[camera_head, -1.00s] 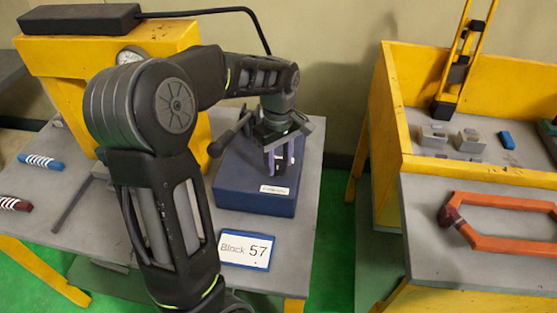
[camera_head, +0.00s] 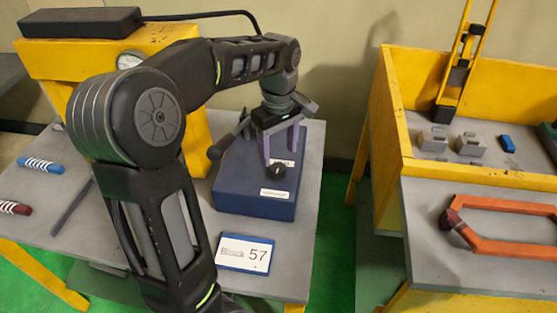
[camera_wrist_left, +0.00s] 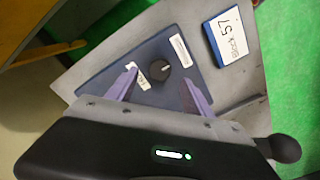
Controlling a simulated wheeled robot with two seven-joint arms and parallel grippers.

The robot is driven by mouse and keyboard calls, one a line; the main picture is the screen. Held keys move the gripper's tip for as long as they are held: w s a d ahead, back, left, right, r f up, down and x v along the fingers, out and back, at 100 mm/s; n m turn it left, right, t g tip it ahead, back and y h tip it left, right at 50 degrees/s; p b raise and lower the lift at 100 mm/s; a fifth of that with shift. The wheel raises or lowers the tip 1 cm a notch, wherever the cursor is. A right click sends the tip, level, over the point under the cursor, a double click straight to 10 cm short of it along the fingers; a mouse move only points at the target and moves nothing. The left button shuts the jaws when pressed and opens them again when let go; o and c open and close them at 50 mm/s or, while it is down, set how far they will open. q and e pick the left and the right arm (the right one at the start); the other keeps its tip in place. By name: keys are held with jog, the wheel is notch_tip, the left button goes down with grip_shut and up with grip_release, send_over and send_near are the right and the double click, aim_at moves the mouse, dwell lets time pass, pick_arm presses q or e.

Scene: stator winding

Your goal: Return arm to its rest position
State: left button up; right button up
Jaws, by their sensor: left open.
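My left arm reaches in from the left in the head view. Its gripper (camera_head: 282,150) is open and empty, with its purple fingers pointing down above the blue box (camera_head: 254,200). A black knob (camera_head: 275,178) stands on top of the box, just below the fingertips. In the left wrist view the open gripper (camera_wrist_left: 160,88) has one finger on each side of the knob (camera_wrist_left: 160,67), with gaps between. The blue box (camera_wrist_left: 105,72) fills the middle of that view. My right gripper is in neither view.
A "Block 57" card (camera_head: 245,253) lies on the grey table before the box. A yellow press-like frame (camera_head: 50,58) stands behind my arm. Right is a yellow-walled bench (camera_head: 385,110) with small grey blocks and an orange frame (camera_head: 500,200). Blue and red striped pieces lie left.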

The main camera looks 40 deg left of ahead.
pick_arm(q)
jog(key=shift+r, duration=1.25)
jog(key=shift+r, duration=0.1)
